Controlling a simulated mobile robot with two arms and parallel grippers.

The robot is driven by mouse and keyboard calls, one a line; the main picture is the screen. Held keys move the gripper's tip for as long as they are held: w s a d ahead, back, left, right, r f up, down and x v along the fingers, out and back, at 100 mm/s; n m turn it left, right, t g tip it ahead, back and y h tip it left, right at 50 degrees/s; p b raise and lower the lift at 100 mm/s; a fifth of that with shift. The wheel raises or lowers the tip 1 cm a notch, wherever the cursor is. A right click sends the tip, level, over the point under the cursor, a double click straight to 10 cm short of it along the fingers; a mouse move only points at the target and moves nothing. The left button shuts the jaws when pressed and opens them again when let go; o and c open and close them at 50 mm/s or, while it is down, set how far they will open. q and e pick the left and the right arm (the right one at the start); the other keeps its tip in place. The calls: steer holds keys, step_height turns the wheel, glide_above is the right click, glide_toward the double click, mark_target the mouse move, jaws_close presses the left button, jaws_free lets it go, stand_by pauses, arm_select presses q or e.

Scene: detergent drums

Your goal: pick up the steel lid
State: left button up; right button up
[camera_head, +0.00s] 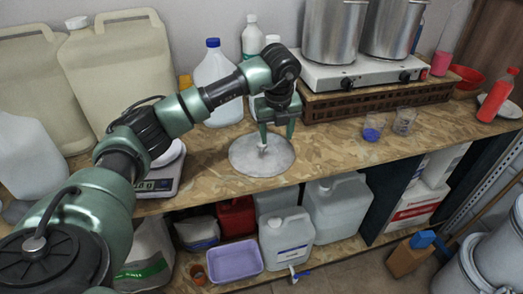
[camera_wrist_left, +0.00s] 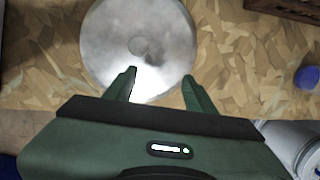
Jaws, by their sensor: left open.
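The steel lid (camera_head: 250,163) is a round grey disc lying flat on the wooden bench top near its front edge. It also shows in the left wrist view (camera_wrist_left: 115,40), with a darker round spot near its middle. My left gripper (camera_head: 276,140) is open, with its fingers pointing down over the lid in the head view. In the left wrist view the gripper (camera_wrist_left: 158,88) has its left fingertip over the lid and its right fingertip at the lid's right edge. I cannot tell whether the fingers touch it. My right gripper is not in view.
A scale (camera_head: 161,178) stands left of the lid, partly behind my arm. White bottles (camera_head: 218,80) stand behind it. A hotplate (camera_head: 355,72) with two steel pots is at the back right. Two small beakers (camera_head: 373,127) stand to the right, with bare bench between.

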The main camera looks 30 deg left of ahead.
mark_target(261, 144)
arm_select(q)
steer(key=shift+n+y, duration=0.4)
steer(key=shift+y, duration=0.1)
steer(key=a+f+p, duration=0.3)
steer(key=a+f, duration=0.2)
steer(key=shift+w+f, duration=0.1)
steer(key=shift+f, duration=0.3)
steer(key=shift+w, duration=0.1)
jaws_close()
